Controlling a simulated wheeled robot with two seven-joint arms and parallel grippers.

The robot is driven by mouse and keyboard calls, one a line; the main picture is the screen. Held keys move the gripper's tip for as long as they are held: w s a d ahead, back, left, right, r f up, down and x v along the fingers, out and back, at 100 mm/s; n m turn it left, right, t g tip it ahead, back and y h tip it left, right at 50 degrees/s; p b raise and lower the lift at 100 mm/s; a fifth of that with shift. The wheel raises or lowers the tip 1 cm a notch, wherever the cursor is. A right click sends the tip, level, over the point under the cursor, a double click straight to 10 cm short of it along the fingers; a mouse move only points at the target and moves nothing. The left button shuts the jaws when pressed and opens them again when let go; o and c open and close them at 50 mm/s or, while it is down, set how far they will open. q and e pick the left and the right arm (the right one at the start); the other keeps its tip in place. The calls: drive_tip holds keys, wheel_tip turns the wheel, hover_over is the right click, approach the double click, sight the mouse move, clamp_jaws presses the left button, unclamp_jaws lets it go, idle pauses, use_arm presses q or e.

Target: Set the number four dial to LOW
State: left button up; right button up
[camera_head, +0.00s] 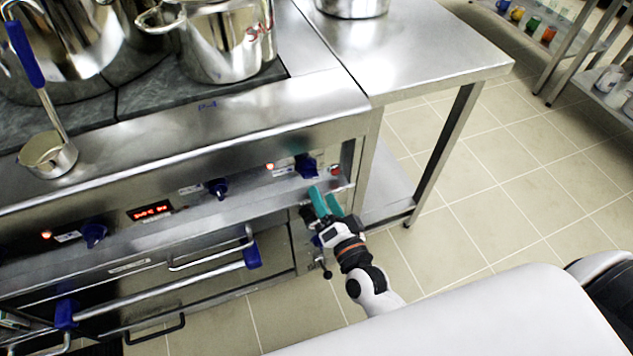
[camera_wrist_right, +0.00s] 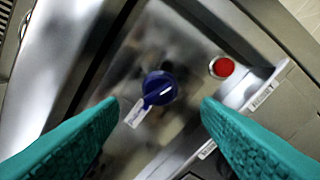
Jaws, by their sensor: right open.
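The rightmost blue dial (camera_head: 306,167) is on the stove's front panel, beside a small white label and a lit indicator. I cannot read a number or LOW mark on it. In the right wrist view the blue dial (camera_wrist_right: 160,85) shows a short white line on its face and lies between and beyond the teal fingers, apart from them. My right gripper (camera_head: 326,196) is open and empty, just below and in front of this dial in the head view. Its two fingers also spread wide in the right wrist view (camera_wrist_right: 160,106). My left gripper is out of view.
A red button (camera_wrist_right: 222,67) sits right of the dial. Other blue dials (camera_head: 217,187) (camera_head: 94,235) and a red display (camera_head: 150,212) line the panel. An oven handle (camera_head: 210,262) is below. A steel pot (camera_head: 225,40) and a ladle (camera_head: 48,155) are above.

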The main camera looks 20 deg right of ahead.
drive_tip(key=s, duration=0.5)
drive_tip(key=shift+s+d+f, duration=0.15)
drive_tip(key=shift+s+d, duration=0.05)
